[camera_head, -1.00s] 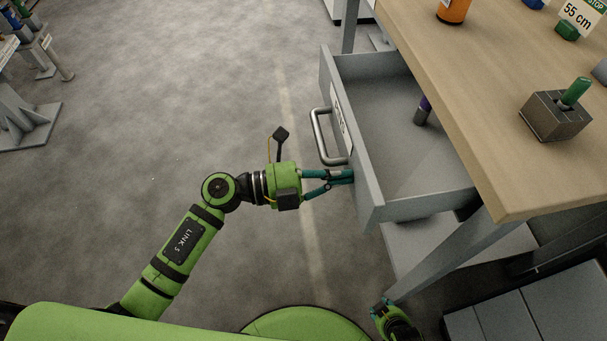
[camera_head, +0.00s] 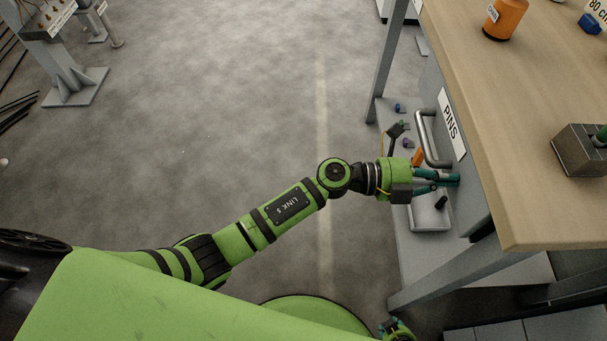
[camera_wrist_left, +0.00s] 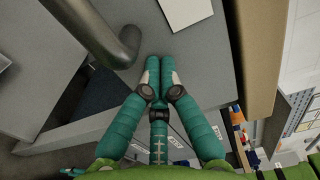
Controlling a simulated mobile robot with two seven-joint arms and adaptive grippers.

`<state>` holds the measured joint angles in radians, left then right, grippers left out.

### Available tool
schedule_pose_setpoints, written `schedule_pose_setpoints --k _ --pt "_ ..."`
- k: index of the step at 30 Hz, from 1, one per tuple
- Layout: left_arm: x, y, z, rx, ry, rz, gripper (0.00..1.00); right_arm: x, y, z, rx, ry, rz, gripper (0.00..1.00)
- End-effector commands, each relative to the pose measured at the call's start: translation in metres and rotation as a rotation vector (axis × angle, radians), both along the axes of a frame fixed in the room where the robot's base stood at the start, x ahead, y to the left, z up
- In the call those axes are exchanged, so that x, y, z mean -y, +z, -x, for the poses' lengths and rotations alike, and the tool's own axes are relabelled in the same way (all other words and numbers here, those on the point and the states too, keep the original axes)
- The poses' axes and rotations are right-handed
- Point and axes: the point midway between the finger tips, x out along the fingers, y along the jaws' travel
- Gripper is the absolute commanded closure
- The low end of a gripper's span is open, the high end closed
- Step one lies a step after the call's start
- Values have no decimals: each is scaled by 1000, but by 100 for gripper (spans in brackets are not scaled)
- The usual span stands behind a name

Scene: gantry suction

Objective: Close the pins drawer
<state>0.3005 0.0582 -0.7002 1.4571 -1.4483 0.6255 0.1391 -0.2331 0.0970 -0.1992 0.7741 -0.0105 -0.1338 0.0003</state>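The pins drawer (camera_head: 482,208) is under the workbench, its grey front carrying a PINS label (camera_head: 452,125) and a metal bar handle (camera_head: 424,140). No drawer interior shows, and the front sits in against the bench edge. My left gripper (camera_head: 457,180) has its teal fingers together, tips at the drawer front just below the handle in the picture. In the left wrist view the closed fingers (camera_wrist_left: 160,62) lie beside the handle (camera_wrist_left: 108,38), not around it, with nothing between them. A small part of my right gripper (camera_head: 395,330) shows at the bottom edge; its fingers are unclear.
The wooden benchtop (camera_head: 490,90) holds an orange container (camera_head: 505,18) and a metal block (camera_head: 580,150). Below the drawer, a lower shelf (camera_head: 420,262) carries a light tray (camera_head: 430,222) and small parts. A grey stand (camera_head: 72,85) is far left. The floor between is clear.

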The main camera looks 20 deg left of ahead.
Motion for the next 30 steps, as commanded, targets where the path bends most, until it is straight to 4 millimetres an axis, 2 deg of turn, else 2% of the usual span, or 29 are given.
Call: schedule_pose_setpoints --k 6,13,25,30 --pt "15 0 -4 0 -1 0 100 0 -1 0 0 0 0 60" --pt "19 0 -5 0 0 1 100 0 0 0 2 0 0 60" --pt "19 2 -5 1 0 4 100 0 0 -2 4 0 -1 60" --pt "5 1 -12 1 1 1 100 0 2 -6 11 1 0 60"
